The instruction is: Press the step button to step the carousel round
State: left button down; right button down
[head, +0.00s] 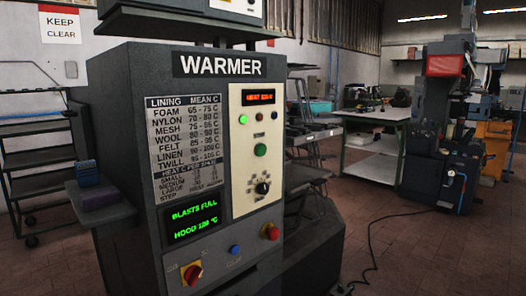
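A dark grey machine marked WARMER (221,66) fills the middle of the head view. Its cream control panel (245,165) carries a green push button (261,150) above a black rotary knob (262,188). The small labels are too blurred to tell which one is the step button. The carousel cannot be made out clearly; dark shelf-like parts (313,138) show behind the machine's right side. Neither gripper is in view.
A green display (194,220) reads BLASTS FULL, HOOD 120 °C. A side shelf (97,205) at left holds purple and blue blocks. A table (372,160) and another machine (440,160) stand behind at right. A cable (371,240) lies on the open floor.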

aim_at(261, 150)
jog(key=u, duration=0.2)
jog(key=i, duration=1)
jog(key=u, duration=0.4)
